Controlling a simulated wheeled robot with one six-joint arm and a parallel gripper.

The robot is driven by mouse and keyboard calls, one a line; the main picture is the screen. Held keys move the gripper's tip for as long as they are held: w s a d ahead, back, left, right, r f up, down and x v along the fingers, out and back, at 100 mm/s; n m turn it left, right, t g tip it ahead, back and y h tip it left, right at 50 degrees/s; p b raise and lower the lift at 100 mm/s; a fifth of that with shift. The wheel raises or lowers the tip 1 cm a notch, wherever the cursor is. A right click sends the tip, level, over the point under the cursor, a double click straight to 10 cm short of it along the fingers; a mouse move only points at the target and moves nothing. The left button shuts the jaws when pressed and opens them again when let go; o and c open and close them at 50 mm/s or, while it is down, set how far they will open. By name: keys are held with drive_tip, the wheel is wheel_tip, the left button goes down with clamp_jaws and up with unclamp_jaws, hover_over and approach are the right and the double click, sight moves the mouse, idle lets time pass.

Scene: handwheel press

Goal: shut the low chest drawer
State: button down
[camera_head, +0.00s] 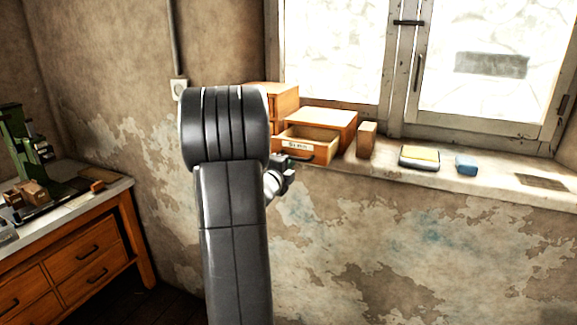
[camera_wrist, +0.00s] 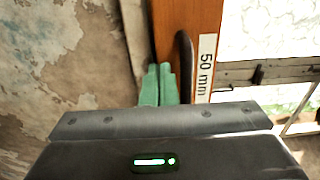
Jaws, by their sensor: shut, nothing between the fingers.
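The low chest (camera_head: 330,117) is a small orange wooden box on the window sill. Its drawer (camera_head: 318,136) stands pulled out and looks empty inside. The drawer front carries a white label and a dark bar handle; in the wrist view the label (camera_wrist: 205,65) reads 50 mm and the handle (camera_wrist: 185,60) runs beside it. My gripper (camera_wrist: 158,70) is shut and empty, its green fingertips together at the drawer front, beside the handle. I cannot tell whether they touch it. In the head view my gripper is partly hidden behind my arm, just below the drawer front.
A taller wooden chest (camera_head: 284,96) stands left of the low chest, partly behind my arm. A workbench (camera_head: 75,245) with a green press (camera_head: 20,145) is at far left.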

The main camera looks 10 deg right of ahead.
drive_tip(key=x, duration=1)
